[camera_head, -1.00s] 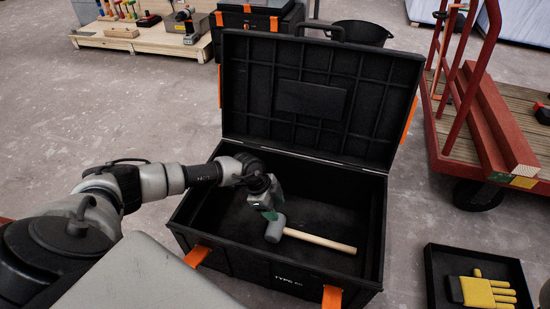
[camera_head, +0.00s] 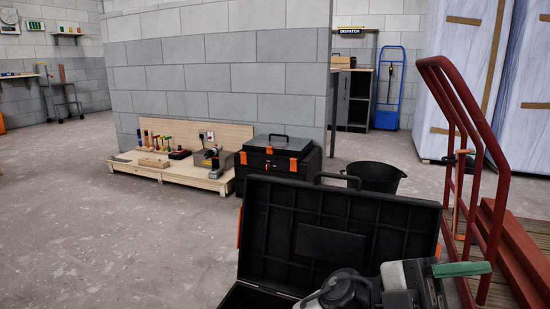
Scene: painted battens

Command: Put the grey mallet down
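The grey mallet is not visible in this view. A gripper with a green finger (camera_head: 461,269) points right at the bottom right, in front of the lid's right end. I take it for my left one, as its wrist lies on the left. Its fingers are seen side-on, so their gap is hidden. My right gripper is out of view.
A closed black toolbox (camera_head: 278,158) and a black bucket (camera_head: 373,178) stand behind the open one. A low wooden bench (camera_head: 172,172) with tools stands by the block wall. A red-railed cart (camera_head: 497,180) is close on the right. The floor at left is clear.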

